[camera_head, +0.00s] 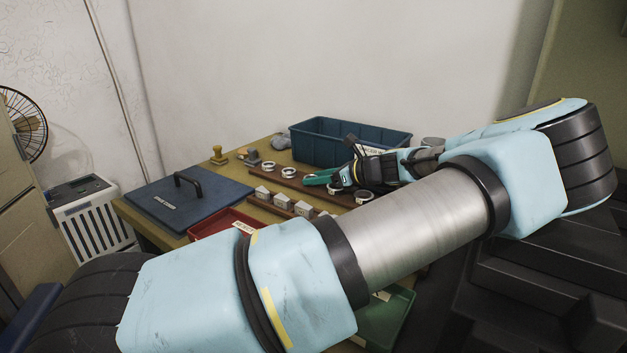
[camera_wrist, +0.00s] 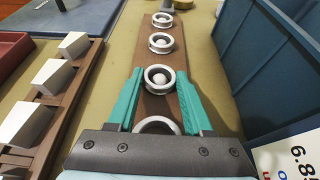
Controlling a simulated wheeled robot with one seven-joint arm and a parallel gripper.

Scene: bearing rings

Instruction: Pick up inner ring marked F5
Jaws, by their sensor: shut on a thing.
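My gripper (camera_wrist: 159,86) has its teal fingers closed on either side of a silver ring (camera_wrist: 159,89), on the wooden strip (camera_wrist: 172,111). No marking can be read on this ring, so I cannot tell from the picture that it is F5. Two more rings stand farther along the strip, one just beyond (camera_wrist: 161,49) and one at the far end (camera_wrist: 162,25). Another ring (camera_wrist: 157,126) shows partly behind my gripper's palm. In the head view my gripper (camera_head: 318,180) is low over the strip, and its held ring is hidden there.
A blue bin (camera_head: 335,140) stands close behind the strip, to its right in the wrist view. A rack with several pale blocks (camera_wrist: 60,75) lies to the left. A red tray (camera_head: 215,222) and a blue lidded panel with a handle (camera_head: 190,200) lie farther left.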

